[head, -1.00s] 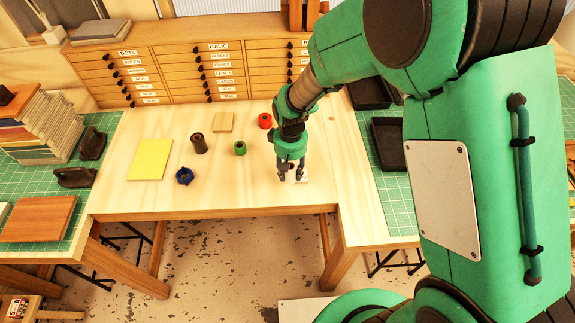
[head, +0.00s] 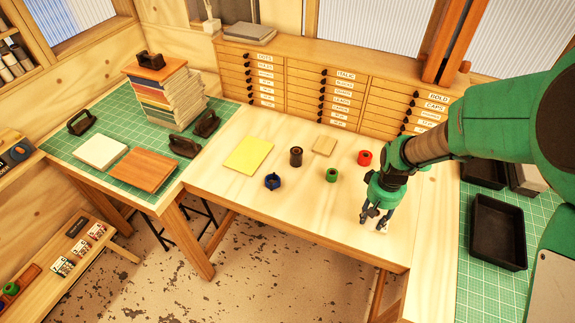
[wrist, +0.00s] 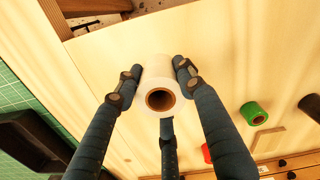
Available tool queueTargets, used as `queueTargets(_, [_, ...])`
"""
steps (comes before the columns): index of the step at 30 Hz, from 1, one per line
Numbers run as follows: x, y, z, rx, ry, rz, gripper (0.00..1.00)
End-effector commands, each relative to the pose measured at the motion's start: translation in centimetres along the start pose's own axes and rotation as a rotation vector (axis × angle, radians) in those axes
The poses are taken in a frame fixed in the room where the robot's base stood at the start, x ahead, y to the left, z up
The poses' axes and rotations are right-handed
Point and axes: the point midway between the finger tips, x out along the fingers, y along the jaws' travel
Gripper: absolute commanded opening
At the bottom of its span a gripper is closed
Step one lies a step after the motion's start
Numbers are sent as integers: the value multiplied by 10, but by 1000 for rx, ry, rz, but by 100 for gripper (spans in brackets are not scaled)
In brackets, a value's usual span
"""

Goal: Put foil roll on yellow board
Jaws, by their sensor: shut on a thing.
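My gripper (wrist: 155,82) is shut on a pale white foil roll (wrist: 152,70) with a brown core, its open end facing the wrist camera. In the head view my gripper (head: 376,216) is low over the right part of the wooden table, and the white roll (head: 383,227) shows only as a small pale patch between the fingers. I cannot tell whether the roll touches the table. The yellow board (head: 248,154) lies flat and bare on the left part of the table, well left of my gripper.
Between gripper and board stand a green roll (head: 332,175), a dark brown roll (head: 296,156), a blue roll (head: 272,181) and a small wooden square (head: 324,145). A red roll (head: 365,157) stands behind. A black tray (head: 497,232) lies right. The table's front strip is clear.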

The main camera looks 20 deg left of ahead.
Motion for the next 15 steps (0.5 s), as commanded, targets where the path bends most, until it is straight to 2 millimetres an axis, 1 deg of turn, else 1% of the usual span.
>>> queueTargets(5, [-2,-5,-6,1,1,0,8])
queueTargets(8, [-4,-12,-14,2,0,0,8])
queueTargets(11, [-7,-22,-27,6,1,0,8])
queueTargets(15, [-11,-43,-49,12,1,0,8])
